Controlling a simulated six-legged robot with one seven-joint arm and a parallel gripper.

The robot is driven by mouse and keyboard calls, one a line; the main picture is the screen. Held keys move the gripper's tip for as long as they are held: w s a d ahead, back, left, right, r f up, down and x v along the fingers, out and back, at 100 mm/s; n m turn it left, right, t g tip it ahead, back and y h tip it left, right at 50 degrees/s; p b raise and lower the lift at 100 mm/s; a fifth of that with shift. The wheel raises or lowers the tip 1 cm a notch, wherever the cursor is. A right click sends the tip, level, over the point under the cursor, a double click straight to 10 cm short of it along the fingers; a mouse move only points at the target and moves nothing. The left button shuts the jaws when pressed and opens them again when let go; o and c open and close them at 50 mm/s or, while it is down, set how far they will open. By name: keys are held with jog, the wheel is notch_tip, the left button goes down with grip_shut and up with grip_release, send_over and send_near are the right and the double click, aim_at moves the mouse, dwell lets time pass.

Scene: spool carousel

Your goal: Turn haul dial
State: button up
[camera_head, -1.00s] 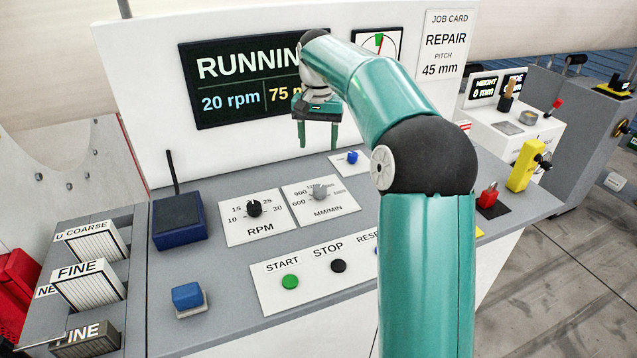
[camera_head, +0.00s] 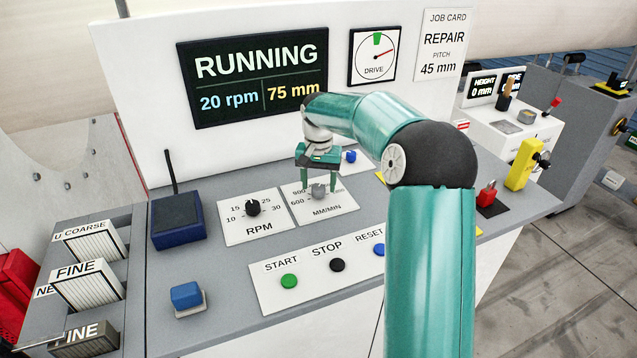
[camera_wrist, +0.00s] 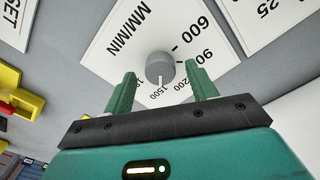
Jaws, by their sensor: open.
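The haul dial is a grey knob (camera_head: 318,190) on a white MM/MIN plate (camera_head: 325,206), with marks including 600 and 900. My gripper (camera_head: 319,187) points down over this knob, with its two green fingers apart. In the wrist view the grey knob (camera_wrist: 160,68) shows just beyond and between the open fingertips (camera_wrist: 163,78), with nothing held. The knob's white pointer line is turned toward the 1500 mark in the wrist view. I cannot tell whether the fingers touch the knob.
The RPM dial (camera_head: 253,208) is left of the MM/MIN plate. START (camera_head: 289,281), STOP (camera_head: 337,265) and RESET (camera_head: 379,250) buttons lie in front. A small blue knob (camera_head: 350,156) is behind. The screen (camera_head: 255,77) reads RUNNING, 20 rpm, 75 mm.

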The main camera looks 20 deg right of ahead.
jog(key=shift+f, duration=0.25)
jog(key=shift+c, duration=0.3)
jog(key=c, duration=0.9)
jog(key=n, duration=0.8)
jog(key=shift+n, duration=0.3)
